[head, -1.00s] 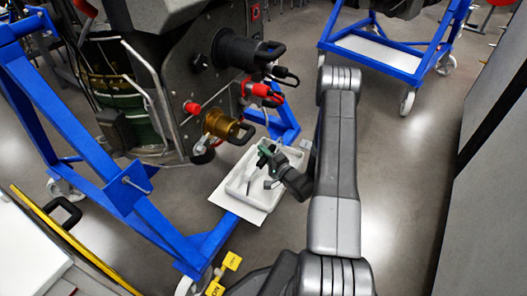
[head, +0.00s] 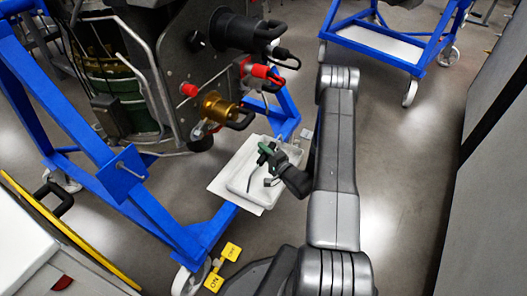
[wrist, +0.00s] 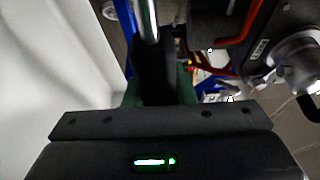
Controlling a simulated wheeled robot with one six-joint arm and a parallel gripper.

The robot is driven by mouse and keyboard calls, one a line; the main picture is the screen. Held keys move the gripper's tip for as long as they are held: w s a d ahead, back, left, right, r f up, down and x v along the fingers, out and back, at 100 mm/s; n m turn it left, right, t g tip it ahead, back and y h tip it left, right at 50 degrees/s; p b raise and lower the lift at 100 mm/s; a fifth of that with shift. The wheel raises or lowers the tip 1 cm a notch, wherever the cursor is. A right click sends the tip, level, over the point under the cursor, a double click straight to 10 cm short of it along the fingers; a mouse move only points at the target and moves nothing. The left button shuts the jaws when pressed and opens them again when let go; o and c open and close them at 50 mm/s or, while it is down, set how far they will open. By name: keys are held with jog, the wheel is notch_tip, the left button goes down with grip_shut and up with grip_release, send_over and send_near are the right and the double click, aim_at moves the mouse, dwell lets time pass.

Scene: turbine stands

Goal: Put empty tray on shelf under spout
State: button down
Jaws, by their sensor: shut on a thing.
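The white tray (head: 239,182) is in the middle of the head view, over or on a flat white shelf (head: 221,190) of the blue stand; I cannot tell if they touch. My gripper (head: 268,157), with green fingers, is at the tray. In the wrist view my gripper (wrist: 160,92) is shut around a dark bar with a shiny metal end, which seems to be a handle of the tray. The brass spout (head: 216,106) sticks out of the machine, up and left of the tray. The tray looks empty apart from dark thin shapes or shadows.
The blue stand frame (head: 95,150) surrounds the shelf on the left and behind. Red and black fittings (head: 262,72) jut out above the tray. A grey cabinet (head: 495,180) stands at right; floor between is clear.

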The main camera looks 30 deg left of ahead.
jog(key=shift+f+b, duration=0.3)
jog(key=shift+b, duration=0.05)
jog(key=c, duration=1)
grip_release()
jog(key=shift+o, duration=0.2)
jog(key=shift+d, duration=0.1)
jog(key=b+v, duration=0.2)
jog(key=v, duration=0.5)
jog(key=p+x, duration=0.2)
jog(key=x, duration=0.5)
